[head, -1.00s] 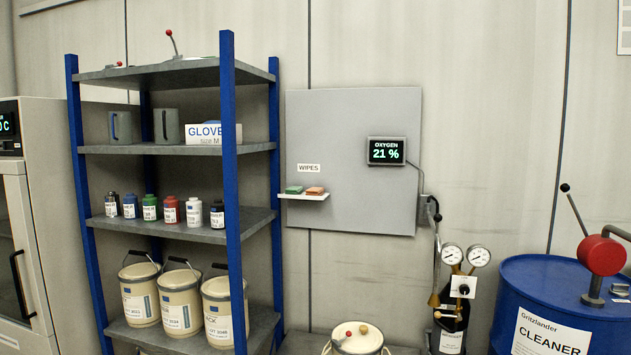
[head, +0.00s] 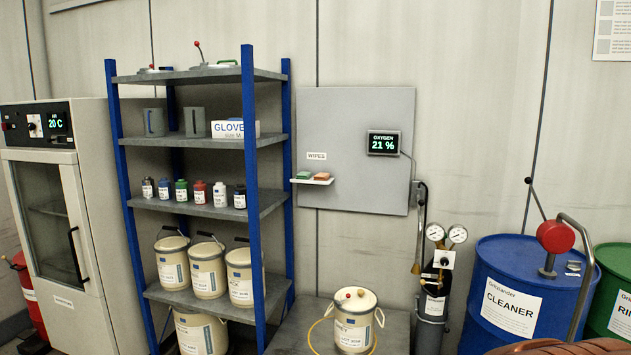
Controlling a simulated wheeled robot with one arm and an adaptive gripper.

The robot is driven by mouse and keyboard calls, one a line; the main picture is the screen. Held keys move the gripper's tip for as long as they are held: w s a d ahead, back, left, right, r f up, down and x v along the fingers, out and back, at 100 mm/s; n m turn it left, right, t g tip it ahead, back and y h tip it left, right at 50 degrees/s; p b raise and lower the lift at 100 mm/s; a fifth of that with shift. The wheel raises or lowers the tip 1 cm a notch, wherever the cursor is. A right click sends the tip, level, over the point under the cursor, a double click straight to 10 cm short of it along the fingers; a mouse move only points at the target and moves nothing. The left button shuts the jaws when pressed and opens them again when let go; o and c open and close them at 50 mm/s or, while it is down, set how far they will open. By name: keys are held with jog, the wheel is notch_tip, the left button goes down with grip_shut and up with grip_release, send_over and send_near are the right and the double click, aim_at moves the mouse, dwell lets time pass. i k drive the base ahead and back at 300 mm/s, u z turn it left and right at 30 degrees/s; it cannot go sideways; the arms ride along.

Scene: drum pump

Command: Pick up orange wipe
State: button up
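The orange wipe (head: 322,177) lies on a small white wall shelf (head: 311,182) on the grey panel, under the WIPES label. A green wipe (head: 304,175) lies just left of it on the same shelf. My gripper is not in view, so its state and its place relative to the wipe do not show.
A blue-posted shelf rack (head: 250,200) stands left of the panel. A pail (head: 353,320) stands on a low grey surface below the wipes. A gas cylinder with gauges (head: 436,275) and a blue CLEANER drum (head: 515,290) with a red-bodied pump (head: 555,237) are to the right.

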aim_at(322, 176)
jog(key=u, duration=0.65)
jog(key=i, duration=0.85)
jog(key=u, duration=0.6)
jog(key=i, duration=0.95)
jog(key=z, duration=0.7)
jog(key=i, duration=0.8)
jog(key=z, duration=1.05)
jog(key=i, duration=0.2)
jog(key=z, duration=0.2)
